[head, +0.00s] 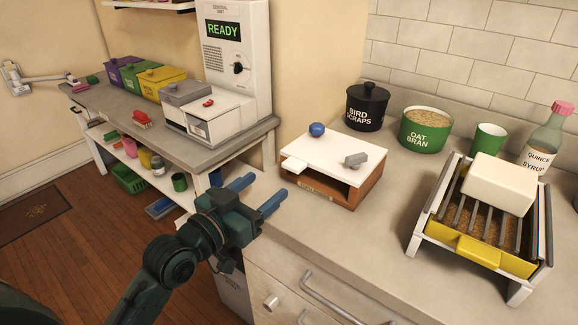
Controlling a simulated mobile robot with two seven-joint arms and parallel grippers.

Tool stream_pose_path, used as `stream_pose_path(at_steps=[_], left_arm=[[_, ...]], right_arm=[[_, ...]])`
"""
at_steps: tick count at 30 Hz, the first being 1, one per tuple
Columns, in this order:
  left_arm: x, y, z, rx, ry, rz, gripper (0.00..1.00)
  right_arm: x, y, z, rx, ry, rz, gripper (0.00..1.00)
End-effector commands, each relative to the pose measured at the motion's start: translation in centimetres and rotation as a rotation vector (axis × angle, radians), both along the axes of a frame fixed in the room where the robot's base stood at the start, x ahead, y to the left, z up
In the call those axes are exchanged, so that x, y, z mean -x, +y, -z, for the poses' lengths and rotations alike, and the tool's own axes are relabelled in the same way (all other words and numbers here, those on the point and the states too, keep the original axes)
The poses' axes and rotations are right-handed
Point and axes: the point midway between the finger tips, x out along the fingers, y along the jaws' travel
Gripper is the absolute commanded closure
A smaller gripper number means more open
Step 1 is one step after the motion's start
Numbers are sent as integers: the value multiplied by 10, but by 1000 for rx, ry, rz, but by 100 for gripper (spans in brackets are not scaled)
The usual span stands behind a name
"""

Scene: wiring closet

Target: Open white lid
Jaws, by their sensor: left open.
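A low wooden box (345,191) stands on the counter with a flat white lid (318,155) over its top. A grey handle-like block (356,159) and a blue ball (316,129) are on the lid. A dark gap shows under the lid at the front. My left gripper (270,186) is open and empty, its two blue fingers pointing up and right. It is left of the box, near the counter's edge, and appears apart from the lid. My right gripper is out of view.
A black "Bird Scraps" pot (367,106), a green "Oat Bran" tub (426,129) and a green cup (487,140) stand behind. A rack (428,236) with a white block (498,182) is at right. Drawer handles (340,297) project below. Counter is clear before the box.

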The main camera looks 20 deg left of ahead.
Motion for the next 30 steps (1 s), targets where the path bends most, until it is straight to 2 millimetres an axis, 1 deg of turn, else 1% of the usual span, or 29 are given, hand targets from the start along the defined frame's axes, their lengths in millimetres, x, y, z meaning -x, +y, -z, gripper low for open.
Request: stream_pose_path(at_steps=[1,6,12,18,25,26,30], left_arm=[[-11,-4,-3,3,-3,1,38],[-45,-17,-2,3,-2,0,38],[-71,-26,-1,0,-1,0,38],[-81,-30,0,0,0,1,38],[-81,-30,0,0,0,0,38],[-81,-30,0,0,0,0,39],[-81,-30,0,0,0,0,50]], right_arm=[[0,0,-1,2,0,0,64],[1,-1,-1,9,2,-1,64],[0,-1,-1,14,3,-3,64],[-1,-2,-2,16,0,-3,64],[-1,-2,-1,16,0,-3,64],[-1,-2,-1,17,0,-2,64],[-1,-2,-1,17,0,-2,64]])
